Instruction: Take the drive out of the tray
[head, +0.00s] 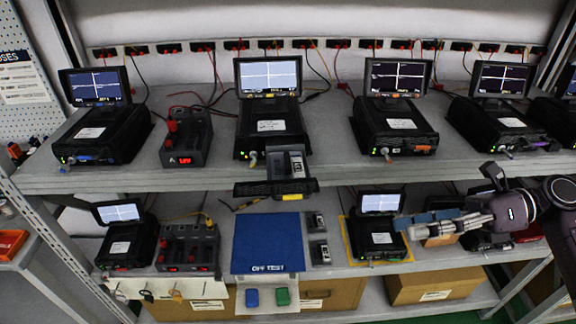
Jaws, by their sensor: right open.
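The tray (250,189) is a black drawer slid out from the front of the second unit from the left on the upper shelf. A yellow label shows on its front edge. The drive (297,165), dark with a grey label, sits in the right part of the tray. My right gripper (408,228) reaches in from the right, in front of the lower shelf. It is open, and nothing shows between its fingers. It is below and to the right of the tray, well apart from the drive. My left gripper is not in view.
A blue mat (266,240) marked "OFF TEST" lies on the lower shelf, with two small drives (318,250) to its right. Other black units with screens (394,128) stand along the upper shelf. A small unit (378,238) stands just left of my right gripper.

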